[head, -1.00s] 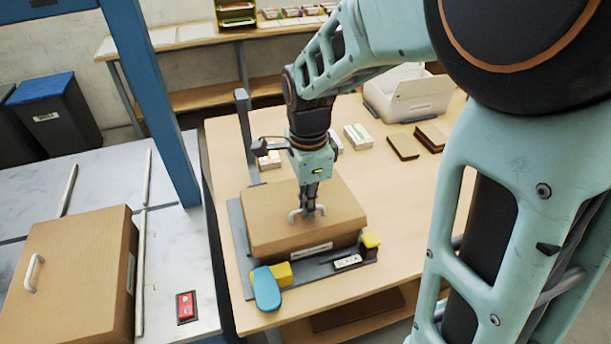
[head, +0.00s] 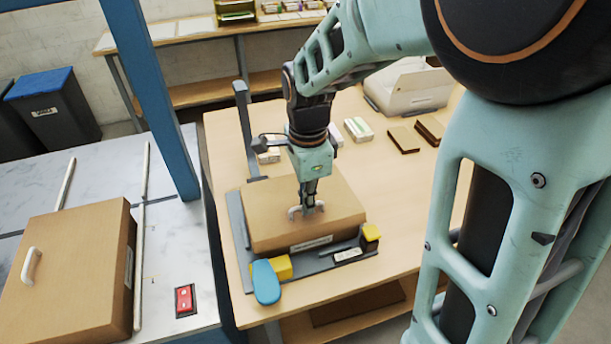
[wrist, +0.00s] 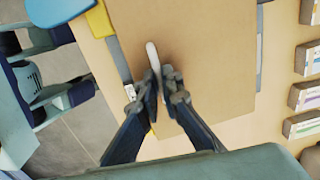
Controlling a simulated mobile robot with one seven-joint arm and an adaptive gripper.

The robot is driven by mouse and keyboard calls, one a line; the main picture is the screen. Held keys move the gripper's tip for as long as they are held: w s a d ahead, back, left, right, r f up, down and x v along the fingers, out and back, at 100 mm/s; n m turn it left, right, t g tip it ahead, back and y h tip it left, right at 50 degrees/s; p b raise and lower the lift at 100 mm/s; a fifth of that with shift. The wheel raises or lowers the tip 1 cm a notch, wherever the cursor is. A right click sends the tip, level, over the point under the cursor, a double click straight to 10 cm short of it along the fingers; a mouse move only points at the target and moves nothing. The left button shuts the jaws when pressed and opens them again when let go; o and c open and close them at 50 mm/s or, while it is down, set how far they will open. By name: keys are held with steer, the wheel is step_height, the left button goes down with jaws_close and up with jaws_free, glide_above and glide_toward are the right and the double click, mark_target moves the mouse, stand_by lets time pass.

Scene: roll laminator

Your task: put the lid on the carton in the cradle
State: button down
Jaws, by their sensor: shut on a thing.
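The brown cardboard lid (head: 270,205) with a white handle (head: 293,212) lies flat over the carton's place in the grey cradle (head: 238,232) on the wooden table. A small label shows on its front side. The carton under it is hidden, so I cannot tell whether the lid is fully seated. My gripper (head: 308,205) points down from above and is shut on the lid's handle. In the wrist view my gripper (wrist: 163,82) has its fingers at the near end of the white handle (wrist: 153,56), over the lid's top (wrist: 205,50).
A blue lever (head: 265,282) and yellow blocks (head: 371,232) sit at the cradle's front. A second brown box with a handle (head: 75,260) stands on the left table, near a red switch (head: 185,300). Small packs and a white machine (head: 410,90) are behind.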

steer(key=c, duration=1.6)
jaws_free()
steer(key=shift+r+p, duration=2.7)
steer(key=shift+r, duration=0.8)
